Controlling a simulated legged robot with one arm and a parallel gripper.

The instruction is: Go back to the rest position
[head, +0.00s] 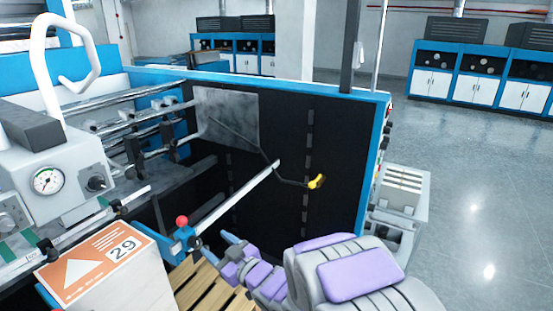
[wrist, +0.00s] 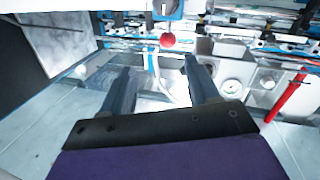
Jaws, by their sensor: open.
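My gripper (wrist: 157,78) is open and empty in the wrist view, its two dark fingers apart with nothing between them. In the head view my grey and purple arm reaches from the lower right toward the machine, and the gripper end (head: 226,240) is near a blue bracket (head: 180,243) with a red ball knob (head: 182,220). The same red knob (wrist: 167,41) shows just beyond the fingers in the wrist view. I cannot tell whether the gripper touches the bracket.
The laminating machine has metal rollers (head: 140,93) and a dark side panel (head: 285,150). A gauge box (head: 50,175), an orange "29" label box (head: 95,262) and a wooden pallet (head: 205,290) are close on the left. Open floor (head: 480,200) lies right.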

